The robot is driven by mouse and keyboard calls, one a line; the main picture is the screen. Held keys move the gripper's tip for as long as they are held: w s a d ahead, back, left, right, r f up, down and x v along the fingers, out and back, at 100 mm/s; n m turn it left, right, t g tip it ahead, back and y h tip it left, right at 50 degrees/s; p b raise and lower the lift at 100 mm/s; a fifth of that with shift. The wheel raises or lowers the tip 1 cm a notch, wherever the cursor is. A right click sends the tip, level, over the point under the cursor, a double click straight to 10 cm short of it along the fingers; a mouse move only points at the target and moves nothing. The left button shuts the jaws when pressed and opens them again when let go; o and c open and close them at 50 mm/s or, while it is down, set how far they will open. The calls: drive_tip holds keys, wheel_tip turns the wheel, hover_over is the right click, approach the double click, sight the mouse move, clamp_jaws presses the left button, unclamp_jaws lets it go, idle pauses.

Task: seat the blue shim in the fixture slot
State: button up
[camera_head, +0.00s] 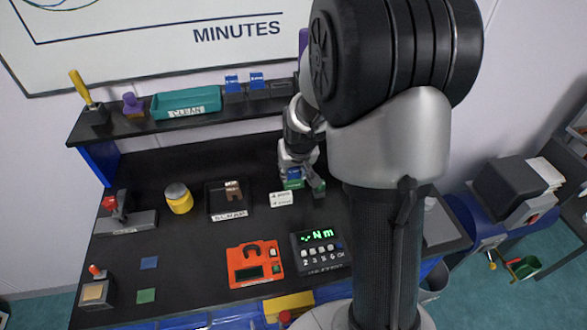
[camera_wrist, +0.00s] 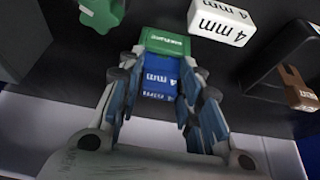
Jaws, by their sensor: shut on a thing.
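The blue shim (camera_wrist: 160,78), marked "4 mm", lies between the two fingers of my gripper (camera_wrist: 158,82) in the wrist view. My gripper is shut on it. A green labelled block (camera_wrist: 167,42) sits right at the shim's far end; I cannot tell whether they touch. In the head view my gripper (camera_head: 293,180) is low over the back middle of the black bench, with the green block just at its tips. The fixture slot itself is not clearly visible, and the fingers hide the shim's sides.
A white "4 mm" block (camera_wrist: 221,22) stands close by, and a green knob-like part (camera_wrist: 102,14) is on the other side. A black tray (camera_head: 213,213) holds a brown piece (camera_head: 233,190). A yellow jar (camera_head: 179,200), orange device (camera_head: 255,265) and keypad display (camera_head: 318,252) stand around.

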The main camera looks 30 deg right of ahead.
drive_tip(key=shift+f, duration=0.2)
drive_tip(key=o, duration=1.2)
drive_tip(key=shift+o, duration=0.2)
drive_tip(key=shift+r, duration=0.1)
drive_tip(key=v, duration=1.2)
drive_tip(key=shift+a, duration=0.1)
